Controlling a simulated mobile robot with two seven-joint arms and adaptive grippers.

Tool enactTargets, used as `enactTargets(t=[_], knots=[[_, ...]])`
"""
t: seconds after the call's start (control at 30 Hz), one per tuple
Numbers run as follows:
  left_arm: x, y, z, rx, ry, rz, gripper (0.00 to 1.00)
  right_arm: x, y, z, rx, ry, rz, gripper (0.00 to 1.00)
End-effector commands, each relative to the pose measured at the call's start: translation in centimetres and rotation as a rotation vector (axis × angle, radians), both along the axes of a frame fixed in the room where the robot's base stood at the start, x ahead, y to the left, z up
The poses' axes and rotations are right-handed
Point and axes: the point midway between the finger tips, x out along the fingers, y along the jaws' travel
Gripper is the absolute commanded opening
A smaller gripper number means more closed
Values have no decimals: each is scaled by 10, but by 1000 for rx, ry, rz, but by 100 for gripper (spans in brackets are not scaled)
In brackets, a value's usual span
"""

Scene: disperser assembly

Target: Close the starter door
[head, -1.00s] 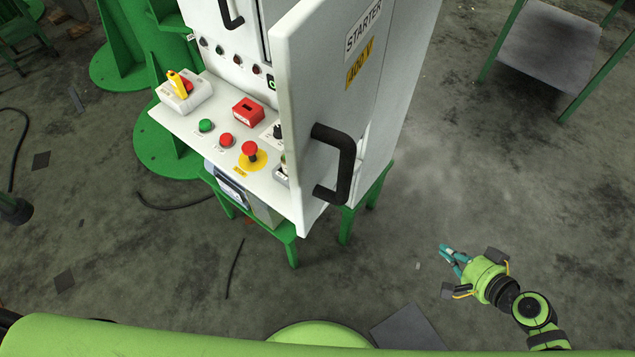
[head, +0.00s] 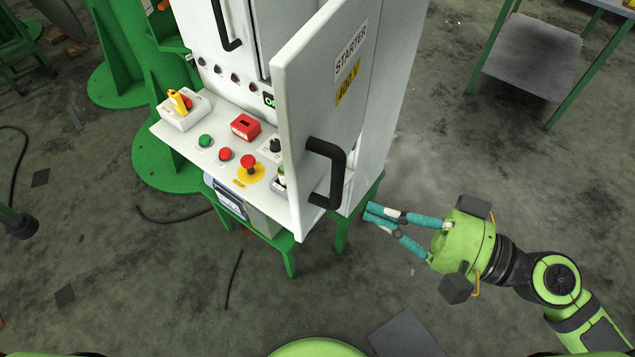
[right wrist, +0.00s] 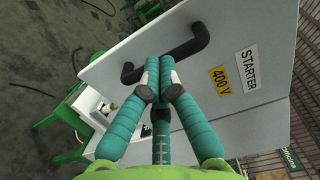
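The white starter door (head: 308,115) stands swung open from the cabinet, its outer face with the STARTER and 400 V labels turned right. Its black bar handle (head: 334,172) is near the lower free edge. My right gripper (head: 368,213) is to the right of the handle, fingertips pointing toward the door, with the fingers drawn together and empty. In the right wrist view, the shut teal fingers (right wrist: 158,70) point at the door face (right wrist: 205,65), with the handle (right wrist: 185,52) at their tips; contact cannot be told. My left gripper is not in view.
The cabinet's control shelf (head: 185,140) carries a yellow-red switch (head: 182,105), push buttons and an emergency stop (head: 249,163). Green legs (head: 342,235) support the cabinet. A green-framed table (head: 530,60) stands at the back right.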

Motion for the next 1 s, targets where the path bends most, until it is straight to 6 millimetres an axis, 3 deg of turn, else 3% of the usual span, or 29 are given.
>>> enactTargets(t=[0.23,0.5,0.7,1.0], knots=[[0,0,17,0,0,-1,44,16,33,6,2,-4,0,0],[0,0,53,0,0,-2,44,34,72,6,3,0,-1,0],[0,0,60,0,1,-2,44,41,86,2,0,-1,-2,0],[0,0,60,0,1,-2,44,42,88,-1,-2,-1,-1,0]])
